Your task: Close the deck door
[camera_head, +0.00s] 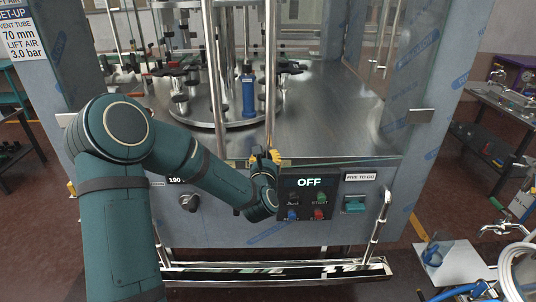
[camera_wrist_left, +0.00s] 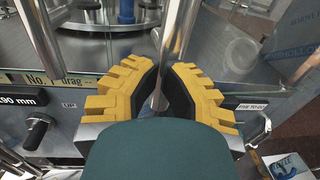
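The deck door appears as clear glass at the front of the machine, with a greenish lower edge (camera_head: 340,161) above the control panel. How far it stands open is hard to tell. A shiny upright metal bar (camera_head: 270,75) runs down at the front; it also shows in the wrist view (camera_wrist_left: 178,35). My left gripper (camera_head: 266,155), with yellow ribbed fingers, is at the bar's lower part. In the wrist view its fingertips (camera_wrist_left: 163,75) close in on both sides of the bar and appear to touch it. My right gripper is out of view.
The control panel (camera_head: 306,198) reads OFF and sits right of my left wrist. A black knob (camera_head: 189,202) is to the left. A blue bottle (camera_head: 248,92) stands on the turntable inside. A rail (camera_head: 280,272) crosses the front below.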

